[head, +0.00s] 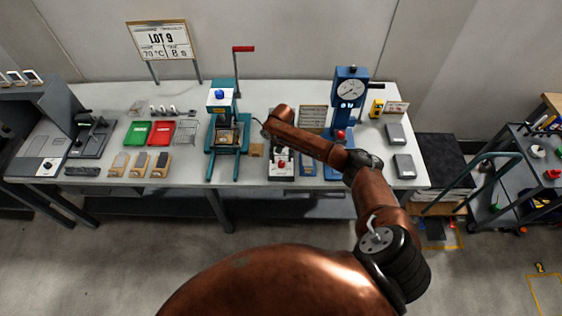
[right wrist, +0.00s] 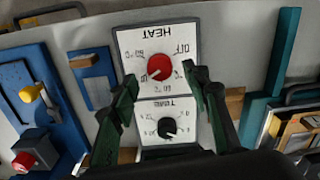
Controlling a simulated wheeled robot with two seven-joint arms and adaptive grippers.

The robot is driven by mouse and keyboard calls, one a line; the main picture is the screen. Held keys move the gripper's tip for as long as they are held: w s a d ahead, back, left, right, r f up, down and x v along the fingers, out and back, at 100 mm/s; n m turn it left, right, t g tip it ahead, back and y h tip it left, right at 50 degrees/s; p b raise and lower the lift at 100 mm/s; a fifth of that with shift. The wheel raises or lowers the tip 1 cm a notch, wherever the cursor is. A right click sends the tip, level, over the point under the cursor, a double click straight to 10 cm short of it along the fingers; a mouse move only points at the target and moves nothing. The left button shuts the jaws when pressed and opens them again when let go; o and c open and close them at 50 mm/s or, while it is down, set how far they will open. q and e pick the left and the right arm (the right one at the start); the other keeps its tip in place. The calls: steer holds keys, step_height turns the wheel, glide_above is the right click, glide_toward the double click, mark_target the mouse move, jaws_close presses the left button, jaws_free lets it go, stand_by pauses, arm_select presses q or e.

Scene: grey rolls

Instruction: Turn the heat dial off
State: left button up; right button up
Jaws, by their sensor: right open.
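The heat dial (right wrist: 159,67) is a red knob on a white panel (right wrist: 180,88) marked HEAT, which appears upside down in the right wrist view. Its pale pointer line aims to the lower left, away from the OFF mark at the upper right. In the head view, the control box (head: 282,172) sits near the front of the bench. My right gripper (right wrist: 164,80) is open, with its dark green fingers on either side of the panel and the red knob between and just beyond the tips. I see no contact with the knob. My left gripper is out of view.
A black timer dial (right wrist: 168,126) lies on the same box, nearer my gripper's palm. A teal press (head: 225,130) stands left of the box and a blue press with a gauge (head: 350,95) right of it. A sign reading LOT 9 (head: 163,41) stands behind.

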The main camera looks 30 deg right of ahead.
mark_target(281, 163)
steer(key=shift+f, duration=1.6)
steer(key=shift+a, duration=0.1)
steer(key=c, duration=1.2)
